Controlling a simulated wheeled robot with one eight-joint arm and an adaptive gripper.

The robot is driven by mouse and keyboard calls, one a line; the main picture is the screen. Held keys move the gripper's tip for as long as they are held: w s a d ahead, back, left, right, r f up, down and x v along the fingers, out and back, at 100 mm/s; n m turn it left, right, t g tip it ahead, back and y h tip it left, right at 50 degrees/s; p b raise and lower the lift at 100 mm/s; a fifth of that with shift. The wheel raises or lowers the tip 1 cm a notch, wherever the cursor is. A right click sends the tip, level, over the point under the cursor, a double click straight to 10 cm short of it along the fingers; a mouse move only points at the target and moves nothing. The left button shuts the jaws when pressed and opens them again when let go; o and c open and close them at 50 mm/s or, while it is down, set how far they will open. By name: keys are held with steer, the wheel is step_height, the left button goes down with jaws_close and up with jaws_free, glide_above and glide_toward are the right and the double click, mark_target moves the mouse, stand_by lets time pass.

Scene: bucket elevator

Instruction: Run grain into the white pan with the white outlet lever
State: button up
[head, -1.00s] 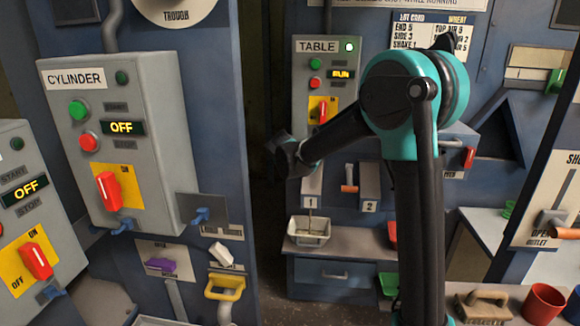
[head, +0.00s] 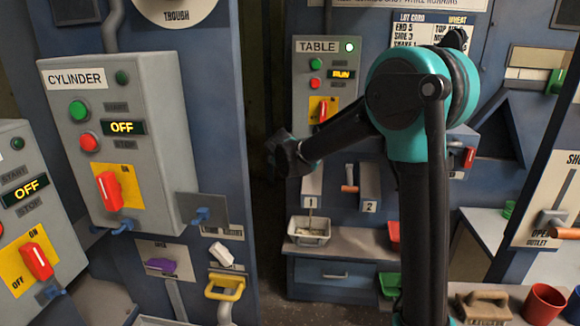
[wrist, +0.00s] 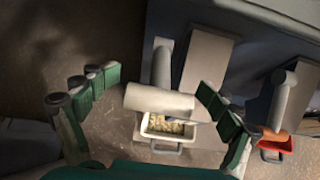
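The white outlet lever (wrist: 160,102) shows in the wrist view as a pale cylindrical handle on a grey stem. My gripper (wrist: 158,84) is open, its green-padded fingers apart on either side of the handle; I cannot tell whether they touch it. In the head view my gripper (head: 284,157) is in front of the gap left of outlet 1, and the white lever cannot be made out. The white pan (head: 325,238) sits on the ledge under outlet 1. The pan also shows in the wrist view (wrist: 146,140), below the handle, with pale grain in it.
Outlet 2 has an orange-handled lever (head: 349,188), with a red pan (head: 394,231) to its lower right. The TABLE box (head: 317,75) reads RUN with its green lamp lit. The CYLINDER box (head: 128,155) reads OFF. A yellow handle (head: 224,292) protrudes at lower left.

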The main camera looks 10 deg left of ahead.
steer(key=v, duration=1)
steer(key=shift+s+r, duration=0.15)
steer(key=shift+s, duration=0.1)
